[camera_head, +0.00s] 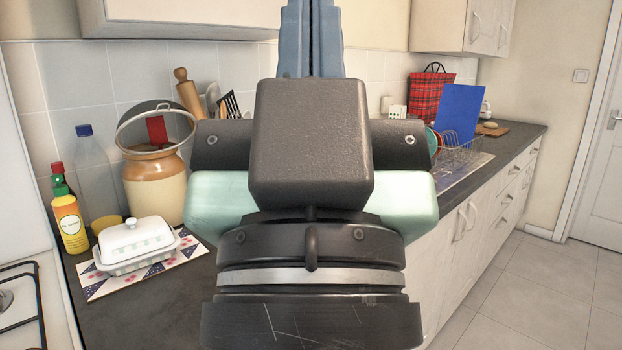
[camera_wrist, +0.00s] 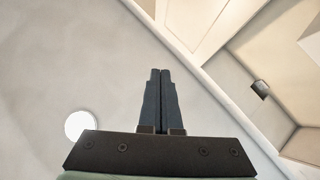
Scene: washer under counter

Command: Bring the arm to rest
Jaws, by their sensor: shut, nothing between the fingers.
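My gripper (camera_head: 312,40) stands large in the middle of the head view, its fingers pointing up. The two blue-grey fingers are together with nothing between them. My gripper (camera_wrist: 160,100) also shows in the wrist view, with its fingers side by side and shut. Behind them in the wrist view are the pale ceiling (camera_wrist: 60,60) with a round white light (camera_wrist: 79,125). My gripper and wrist hide the middle of the counter in the head view.
The dark counter (camera_head: 150,305) holds a butter dish (camera_head: 135,243) on a patterned mat, a yellow bottle (camera_head: 69,223) and a brown-and-cream jar (camera_head: 152,187). A dish rack (camera_head: 462,153) and red tartan bag (camera_head: 428,97) stand at the right. Wall cabinets (camera_head: 180,18) hang above. The floor (camera_head: 545,285) at right is clear.

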